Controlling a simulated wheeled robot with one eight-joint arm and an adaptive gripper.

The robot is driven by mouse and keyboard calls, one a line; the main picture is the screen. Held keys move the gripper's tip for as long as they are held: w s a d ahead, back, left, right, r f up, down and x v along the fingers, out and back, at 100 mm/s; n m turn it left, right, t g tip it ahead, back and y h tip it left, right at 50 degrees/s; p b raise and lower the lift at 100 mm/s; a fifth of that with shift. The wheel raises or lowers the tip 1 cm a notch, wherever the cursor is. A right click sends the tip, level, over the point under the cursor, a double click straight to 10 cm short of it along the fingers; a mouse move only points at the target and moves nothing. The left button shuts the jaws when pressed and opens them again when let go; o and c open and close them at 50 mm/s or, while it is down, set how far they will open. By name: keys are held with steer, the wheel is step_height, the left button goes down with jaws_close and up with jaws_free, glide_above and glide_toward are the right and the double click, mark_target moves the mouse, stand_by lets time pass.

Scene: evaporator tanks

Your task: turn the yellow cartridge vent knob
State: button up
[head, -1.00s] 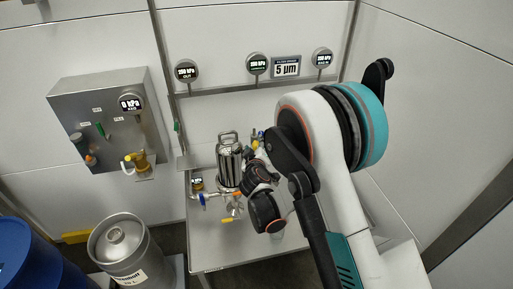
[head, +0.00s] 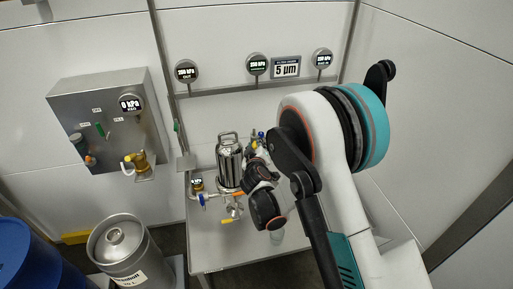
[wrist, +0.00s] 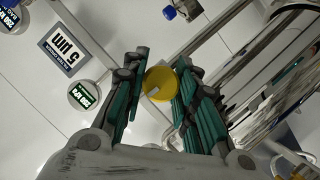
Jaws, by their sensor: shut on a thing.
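The yellow vent knob (wrist: 160,84) is a round disc with a pale mark, seen in the wrist view between the green-padded fingers of my gripper (wrist: 163,62). My gripper is shut on it, with a finger on each side. The shiny steel cartridge housing (head: 229,164) stands upright on the table in the head view, just left of my wrist. Its bright metal also fills the right of the wrist view (wrist: 275,75). In the head view my arm hides the knob and the fingertips.
Three round gauges and a "5 µm" sign (head: 286,67) are on the back wall.

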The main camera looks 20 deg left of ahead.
steer(key=m+g+y+b, duration=0.1)
steer(key=m+b, duration=0.1)
steer(key=m, duration=0.1)
steer(key=shift+m+y+b, duration=0.3)
steer(key=shift+y, duration=0.1)
steer(key=shift+m+g+y+b, duration=0.8)
steer(key=shift+m+y+b, duration=0.15)
steer(key=shift+m, duration=0.55)
steer(key=o, duration=1.1)
steer(key=v, duration=1.2)
steer(key=shift+w+d, duration=0.1)
